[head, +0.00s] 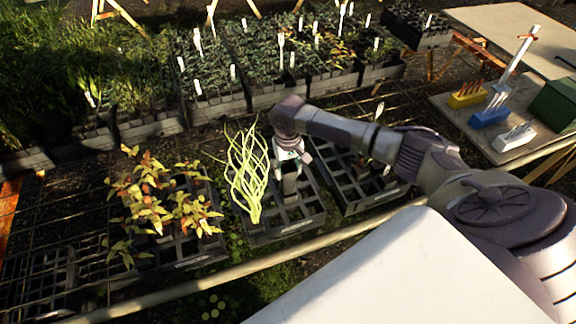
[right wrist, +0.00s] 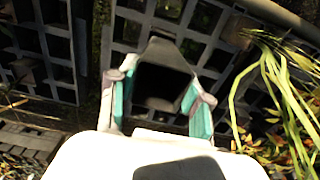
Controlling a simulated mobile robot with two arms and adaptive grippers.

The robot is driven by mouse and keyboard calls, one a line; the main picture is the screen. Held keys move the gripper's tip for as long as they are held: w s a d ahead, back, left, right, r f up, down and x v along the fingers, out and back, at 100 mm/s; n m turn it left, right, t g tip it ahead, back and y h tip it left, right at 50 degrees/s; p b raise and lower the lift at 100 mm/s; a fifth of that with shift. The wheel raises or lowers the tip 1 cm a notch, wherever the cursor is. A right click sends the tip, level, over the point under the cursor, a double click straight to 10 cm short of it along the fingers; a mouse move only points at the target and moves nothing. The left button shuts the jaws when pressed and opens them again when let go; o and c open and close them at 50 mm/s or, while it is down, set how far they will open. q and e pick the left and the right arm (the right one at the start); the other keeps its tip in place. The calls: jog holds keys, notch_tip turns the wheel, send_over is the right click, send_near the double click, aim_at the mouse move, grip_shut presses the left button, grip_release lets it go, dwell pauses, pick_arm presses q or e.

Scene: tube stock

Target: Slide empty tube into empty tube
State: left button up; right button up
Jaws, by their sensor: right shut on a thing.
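My right gripper (head: 291,162) points down over the middle black grid tray (head: 285,228). It is shut on an empty dark grey tube (head: 290,187), which hangs below its fingers. In the right wrist view the tube (right wrist: 164,52) shows its open, dark mouth between the two teal-padded fingers (right wrist: 160,100). The tube is over the tray's square cells; I cannot tell whether its lower end is inside a cell. A second empty tube cannot be made out clearly. My left gripper is not in view.
A spindly yellow-green plant (head: 247,175) stands close left of the gripper. A leafy yellow-orange plant (head: 150,200) is in the left tray. Another grid tray (head: 350,205) lies to the right, partly behind my arm. Planted trays with white labels line the back.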

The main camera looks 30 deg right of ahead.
jog(key=shift+f+b, duration=1.1)
jog(key=shift+f, duration=1.85)
jog(key=o, duration=0.8)
jog(key=shift+o, duration=0.2)
jog(key=shift+r, duration=0.15)
notch_tip(320, 180, up, 12)
jog(key=shift+f, duration=0.2)
